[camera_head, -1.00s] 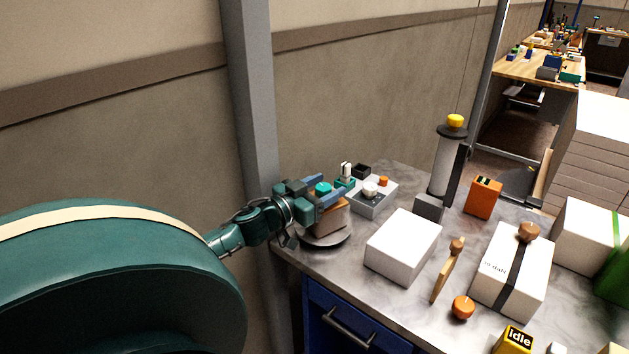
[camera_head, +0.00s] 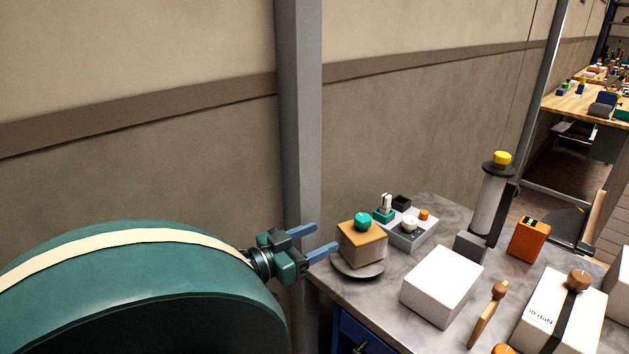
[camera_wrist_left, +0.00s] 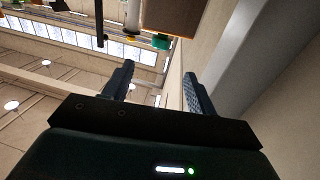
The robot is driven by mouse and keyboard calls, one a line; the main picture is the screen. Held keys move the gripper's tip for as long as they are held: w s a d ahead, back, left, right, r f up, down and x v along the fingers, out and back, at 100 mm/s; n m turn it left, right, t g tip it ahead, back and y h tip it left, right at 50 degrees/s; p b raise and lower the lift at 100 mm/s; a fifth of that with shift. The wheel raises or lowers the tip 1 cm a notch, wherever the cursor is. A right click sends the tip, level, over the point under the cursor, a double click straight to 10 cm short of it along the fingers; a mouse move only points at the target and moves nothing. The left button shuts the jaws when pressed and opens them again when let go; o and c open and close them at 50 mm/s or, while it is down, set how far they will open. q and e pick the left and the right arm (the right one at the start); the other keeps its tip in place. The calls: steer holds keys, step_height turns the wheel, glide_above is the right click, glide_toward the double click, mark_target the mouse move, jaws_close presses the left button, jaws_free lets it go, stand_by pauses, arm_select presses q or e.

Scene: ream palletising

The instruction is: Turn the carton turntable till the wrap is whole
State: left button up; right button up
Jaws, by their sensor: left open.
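The carton turntable is a grey disc (camera_head: 358,268) at the left end of the counter. On it stands a small carton (camera_head: 362,250) with a tan top and grey sides, and a teal knob (camera_head: 363,221) on top. I cannot make out how far any wrap reaches around it. My left gripper (camera_head: 318,238) is open and empty, just left of the carton and apart from it. In the left wrist view its two fingers (camera_wrist_left: 158,75) are spread with nothing between them. My right gripper is not in view.
A roll on a post (camera_head: 488,205) with a yellow knob stands behind a white box (camera_head: 442,286). A grey unit (camera_head: 410,232) with small knobs sits just right of the turntable. A grey pillar (camera_head: 299,120) rises behind my gripper. An orange box (camera_head: 529,240) stands farther right.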

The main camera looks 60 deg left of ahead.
mark_target(367, 214)
arm_select(q)
steer(key=w+n+y, duration=0.1)
steer(key=w+y, duration=0.1)
steer(key=w, duration=0.3)
steer(key=w+n+y+p, duration=0.1)
steer(key=w, duration=0.4)
steer(key=w+n+y+p, duration=0.1)
steer(key=w+y, duration=0.1)
steer(key=w, duration=0.3)
steer(key=shift+a+n+g+y, duration=0.2)
steer(key=shift+n+g+y, duration=0.1)
steer(key=shift+g, duration=0.1)
stand_by(0.3)
steer(key=shift+f, duration=0.1)
jaws_close()
stand_by(0.5)
